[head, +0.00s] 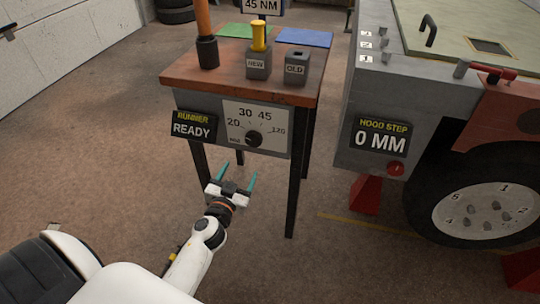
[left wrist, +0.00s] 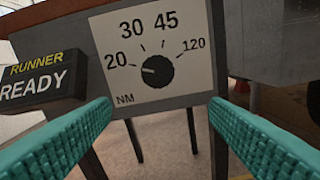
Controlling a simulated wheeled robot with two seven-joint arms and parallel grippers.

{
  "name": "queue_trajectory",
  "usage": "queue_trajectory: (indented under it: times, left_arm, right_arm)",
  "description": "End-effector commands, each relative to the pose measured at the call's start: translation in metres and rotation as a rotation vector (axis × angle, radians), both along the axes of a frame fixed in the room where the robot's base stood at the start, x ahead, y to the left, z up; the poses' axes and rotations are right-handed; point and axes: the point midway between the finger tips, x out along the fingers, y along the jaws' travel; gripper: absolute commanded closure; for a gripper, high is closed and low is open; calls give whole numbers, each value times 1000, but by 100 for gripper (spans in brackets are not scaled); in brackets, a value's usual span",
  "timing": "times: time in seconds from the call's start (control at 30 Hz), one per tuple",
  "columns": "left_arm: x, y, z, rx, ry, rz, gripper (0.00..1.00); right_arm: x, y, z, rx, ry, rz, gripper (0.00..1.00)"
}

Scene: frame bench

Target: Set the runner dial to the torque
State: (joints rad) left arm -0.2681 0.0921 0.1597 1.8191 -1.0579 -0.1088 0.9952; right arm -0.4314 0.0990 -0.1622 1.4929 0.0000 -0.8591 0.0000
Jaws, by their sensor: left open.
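The runner dial (head: 253,138) is a round black knob on a pale plate on the front of the bench. The plate carries the marks 20, 30, 45 and 120, with NM at its lower left. In the left wrist view the dial (left wrist: 157,71) shows a small pale mark on its left side, toward the 20 side. My right gripper is not in view.
A READY display (head: 192,129) sits left of the dial plate. The bench top (head: 225,75) holds a yellow-topped NEW block (head: 258,64), an OLD block (head: 295,69) and an upright tool (head: 207,50). A vehicle with a HOOD STEP panel (head: 381,137) stands to the right.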

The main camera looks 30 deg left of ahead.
Motion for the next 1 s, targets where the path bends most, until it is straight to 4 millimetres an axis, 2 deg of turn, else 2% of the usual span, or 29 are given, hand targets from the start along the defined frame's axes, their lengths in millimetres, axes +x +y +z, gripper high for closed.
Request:
queue_trajectory:
  times: [0.1,0.23,0.5,0.7,0.83,1.0]
  left_arm:
    - [4,3,16,13,-45,3,30]
    - [17,7,19,12,-47,3,30]
    - [70,19,19,13,-46,3,30]
    - [102,27,17,12,-44,4,30]
    - [113,29,17,12,-44,3,30]
    - [118,31,17,11,-42,4,30]
  right_arm:
    - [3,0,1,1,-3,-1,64]
    - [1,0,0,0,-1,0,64]
    - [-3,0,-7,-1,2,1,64]
    - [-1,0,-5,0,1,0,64]
    - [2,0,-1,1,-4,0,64]
    - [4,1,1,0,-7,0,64]
